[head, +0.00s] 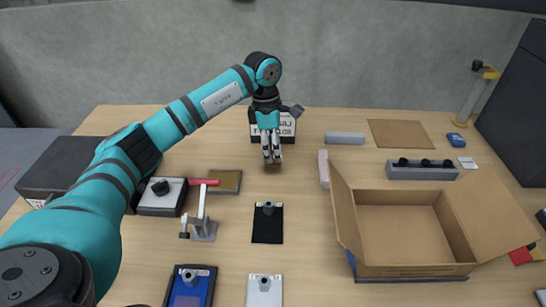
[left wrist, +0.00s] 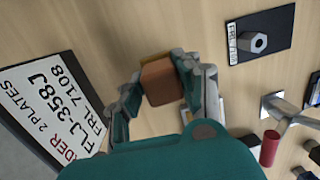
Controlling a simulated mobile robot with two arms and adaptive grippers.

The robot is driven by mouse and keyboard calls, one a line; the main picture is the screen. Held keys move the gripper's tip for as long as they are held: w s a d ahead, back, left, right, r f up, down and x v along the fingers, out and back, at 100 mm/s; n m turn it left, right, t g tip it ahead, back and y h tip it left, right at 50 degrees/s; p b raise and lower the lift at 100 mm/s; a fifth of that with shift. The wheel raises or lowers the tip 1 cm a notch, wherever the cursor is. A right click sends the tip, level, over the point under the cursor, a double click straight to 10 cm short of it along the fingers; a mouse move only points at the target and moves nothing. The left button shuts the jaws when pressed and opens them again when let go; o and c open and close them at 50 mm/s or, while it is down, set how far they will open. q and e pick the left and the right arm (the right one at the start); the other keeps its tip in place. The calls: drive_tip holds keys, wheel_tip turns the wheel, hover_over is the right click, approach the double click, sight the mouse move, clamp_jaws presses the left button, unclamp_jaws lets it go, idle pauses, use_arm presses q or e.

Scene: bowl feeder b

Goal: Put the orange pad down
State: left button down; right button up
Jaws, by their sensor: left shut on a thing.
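The orange pad (left wrist: 160,82) is a small brownish-orange block. My left gripper (head: 271,158) is shut on it, with a finger on each side of the block in the left wrist view. In the head view only a small brown part of the pad (head: 273,170) shows below the fingertips. The gripper points down over the back middle of the table, in front of the white plate sign. I cannot tell whether the pad touches the table. My right gripper is not in view.
The plate sign (head: 287,128) stands just behind the gripper. A black plate with a grey nut (head: 268,230) lies in front. An open cardboard box (head: 405,227) is at right, a toggle clamp (head: 202,222) at left. Bare wood (head: 235,150) surrounds the gripper.

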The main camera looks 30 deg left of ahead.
sight(273, 159)
use_arm(q)
drive_tip(key=shift+f+p, duration=0.3)
drive_tip(key=shift+f, duration=1.45)
drive_tip(key=shift+f, duration=0.1)
drive_tip(key=c, duration=0.9)
unclamp_jaws()
drive_tip(key=r, duration=0.4)
drive_tip(key=a+r+b, duration=0.1)
drive_tip(key=r, duration=0.7)
drive_tip(key=shift+w+a+r, duration=0.1)
drive_tip(key=shift+w+a, duration=0.1)
drive_tip(key=shift+a, duration=0.15)
